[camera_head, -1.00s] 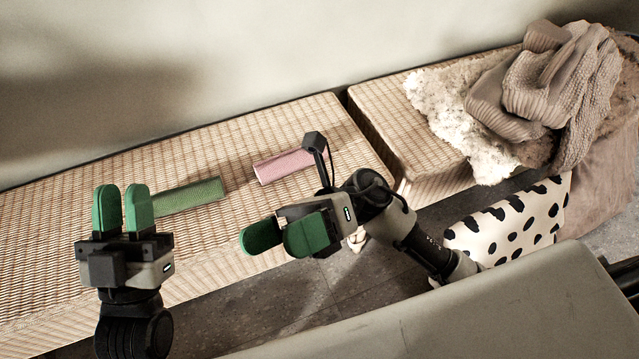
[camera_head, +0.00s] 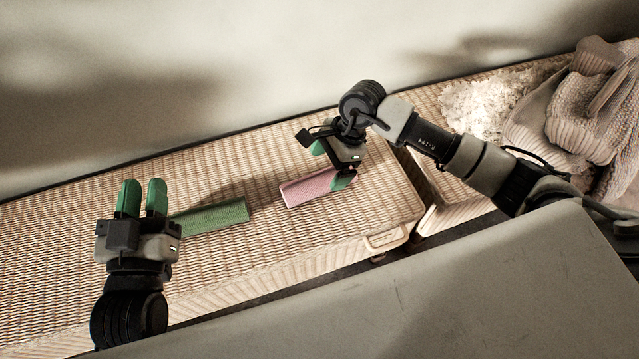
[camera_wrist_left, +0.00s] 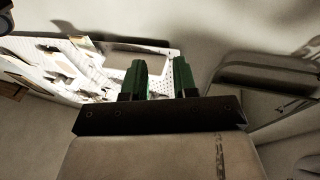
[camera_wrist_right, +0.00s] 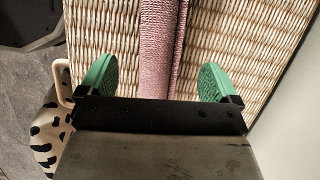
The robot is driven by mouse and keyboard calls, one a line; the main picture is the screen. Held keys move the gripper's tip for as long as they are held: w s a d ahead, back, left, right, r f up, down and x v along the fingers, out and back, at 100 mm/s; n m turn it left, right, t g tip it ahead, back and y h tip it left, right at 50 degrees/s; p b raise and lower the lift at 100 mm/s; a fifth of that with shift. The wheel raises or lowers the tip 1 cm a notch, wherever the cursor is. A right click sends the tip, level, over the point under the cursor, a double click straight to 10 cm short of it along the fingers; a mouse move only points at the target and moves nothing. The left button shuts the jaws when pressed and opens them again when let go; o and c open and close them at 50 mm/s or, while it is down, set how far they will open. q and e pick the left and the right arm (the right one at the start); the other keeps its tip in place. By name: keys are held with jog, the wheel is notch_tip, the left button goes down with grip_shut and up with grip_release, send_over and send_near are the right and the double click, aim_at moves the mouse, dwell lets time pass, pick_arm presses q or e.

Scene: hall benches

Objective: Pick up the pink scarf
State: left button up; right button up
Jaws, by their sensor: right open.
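The pink scarf (camera_head: 310,188) is a rolled, ribbed bundle lying on the woven bench top in the head view. My right gripper (camera_head: 331,165) is open above its right end. In the right wrist view the scarf (camera_wrist_right: 160,45) runs between the two green fingertips of the right gripper (camera_wrist_right: 157,80), with clear gaps on both sides and no contact seen. My left gripper (camera_head: 142,198) has its two fingers apart and holds nothing, at the left over the bench. It also shows open in the left wrist view (camera_wrist_left: 160,78).
A green rolled cloth (camera_head: 212,218) lies left of the scarf on the woven bench (camera_head: 90,225). A second bench (camera_head: 455,195) stands at the right past a gap, with a cream fleece (camera_head: 485,105) and a beige knit throw (camera_head: 597,115). A wall runs behind.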

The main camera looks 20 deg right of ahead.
aim_at(323, 177)
jog(key=shift+a+f, duration=0.25)
jog(key=shift+f, duration=0.4)
jog(key=b+x, duration=0.1)
jog(key=x, duration=0.2)
jog(key=shift+f+b, duration=0.25)
jog(key=shift+b, duration=0.1)
pick_arm(q)
notch_tip(323, 177, up, 6)
jog(key=s+t+h, duration=0.1)
jog(key=s+t, duration=0.1)
jog(key=t, duration=0.3)
jog(key=shift+s+d+f+h, duration=0.15)
jog(key=shift+s+f+h, duration=0.1)
jog(key=shift+h, duration=0.15)
pick_arm(e)
jog(key=shift+a+f, duration=0.2)
jog(key=shift+f, duration=0.25)
jog(key=shift+s, duration=0.1)
jog(key=c, duration=1)
jog(key=shift+r, duration=0.15)
